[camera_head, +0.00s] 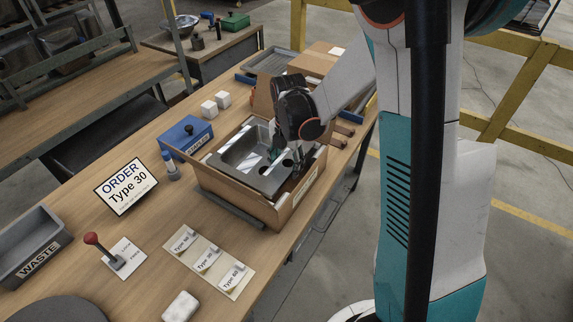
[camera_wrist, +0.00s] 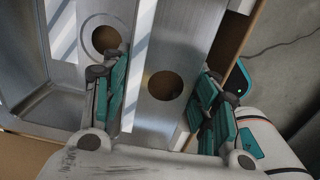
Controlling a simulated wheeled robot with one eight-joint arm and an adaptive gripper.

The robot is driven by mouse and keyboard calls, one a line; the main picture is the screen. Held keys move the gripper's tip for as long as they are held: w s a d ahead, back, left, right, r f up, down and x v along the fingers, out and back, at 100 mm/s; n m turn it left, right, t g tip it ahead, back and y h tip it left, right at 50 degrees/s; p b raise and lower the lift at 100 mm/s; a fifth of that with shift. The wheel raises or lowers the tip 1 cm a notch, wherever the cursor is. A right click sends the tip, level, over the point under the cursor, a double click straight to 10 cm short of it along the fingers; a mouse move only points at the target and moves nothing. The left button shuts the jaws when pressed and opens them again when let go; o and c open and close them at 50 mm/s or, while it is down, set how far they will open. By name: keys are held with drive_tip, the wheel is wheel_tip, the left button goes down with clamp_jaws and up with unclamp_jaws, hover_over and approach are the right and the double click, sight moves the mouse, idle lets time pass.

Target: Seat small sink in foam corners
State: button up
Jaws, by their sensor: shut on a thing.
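A small steel sink (camera_head: 240,155) with a square bowl sits in an open cardboard box (camera_head: 238,205) on the bench. It is low in the box, with its rim near the top edges. My gripper (camera_head: 283,156) reaches down at the sink's right side. In the wrist view, my gripper (camera_wrist: 160,75) has its two teal-padded fingers on either side of the sink's flat deck (camera_wrist: 150,105), which has a round hole, and is shut on the sink. Pale foam pieces show beside the deck (camera_wrist: 181,134). Whether the sink touches every foam corner is hidden.
A blue box (camera_head: 186,137) and white blocks (camera_head: 215,104) stand behind the box.

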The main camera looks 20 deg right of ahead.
drive_tip(key=shift+f+b, duration=0.5)
drive_tip(key=shift+f, duration=0.15)
drive_tip(key=o, duration=1.5)
drive_tip(key=shift+r, duration=0.1)
drive_tip(key=shift+r, duration=0.1)
wheel_tip(320, 180, up, 13)
drive_tip(key=p, duration=0.5)
drive_tip(key=s+a+r+m+t, duration=0.1)
drive_tip(key=s+r+m+t, duration=0.1)
drive_tip(key=s+m, duration=0.4)
drive_tip(key=s+a+r+m+t, duration=0.1)
drive_tip(key=s+r+m, duration=0.4)
drive_tip(key=m, duration=0.5)
drive_tip(key=s+a+r+m+t, duration=0.1)
drive_tip(key=s+r+m+t, duration=0.3)
drive_tip(key=s+m, duration=0.4)
drive_tip(key=shift+m, duration=0.6)
drive_tip(key=shift+o, duration=0.6)
